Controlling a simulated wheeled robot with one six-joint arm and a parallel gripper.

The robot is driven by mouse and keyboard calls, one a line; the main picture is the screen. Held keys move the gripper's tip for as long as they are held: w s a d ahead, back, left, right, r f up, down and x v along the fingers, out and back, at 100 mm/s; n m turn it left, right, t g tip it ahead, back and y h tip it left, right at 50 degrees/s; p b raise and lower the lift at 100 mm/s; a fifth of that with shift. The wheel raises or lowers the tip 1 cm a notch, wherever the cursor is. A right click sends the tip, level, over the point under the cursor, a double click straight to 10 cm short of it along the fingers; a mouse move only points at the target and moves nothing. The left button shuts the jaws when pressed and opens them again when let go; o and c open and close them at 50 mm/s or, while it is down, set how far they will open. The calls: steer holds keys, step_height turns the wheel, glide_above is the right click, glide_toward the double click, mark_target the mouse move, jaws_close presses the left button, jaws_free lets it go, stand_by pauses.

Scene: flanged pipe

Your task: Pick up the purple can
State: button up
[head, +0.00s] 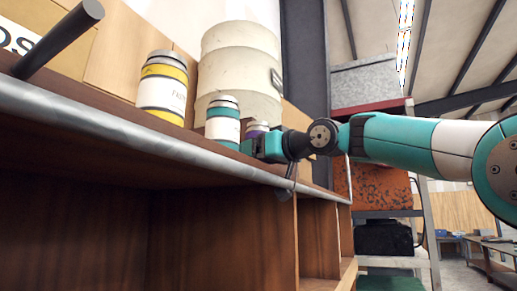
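The purple can (257,127) stands on the wooden shelf top (120,110), to the right of a teal can. Its grey lid and part of its pale label show. Its lower part is hidden behind my gripper. My gripper (248,147) reaches in from the right at the shelf's front edge, in front of the purple can in this view. I cannot tell whether its fingers touch the can, or whether they are open or shut.
A teal can with a white label (222,124) stands close left of my gripper. A yellow can (163,86) stands further left. A large cream drum (239,58) is behind them. A dark rod (62,40) juts out at upper left. A metal pipe (130,132) edges the shelf.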

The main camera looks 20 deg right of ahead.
steer(key=c, duration=0.7)
steer(key=shift+r, duration=0.1)
steer(key=shift+c, duration=0.3)
steer(key=shift+r+b, duration=0.1)
steer(key=shift+b, duration=0.35)
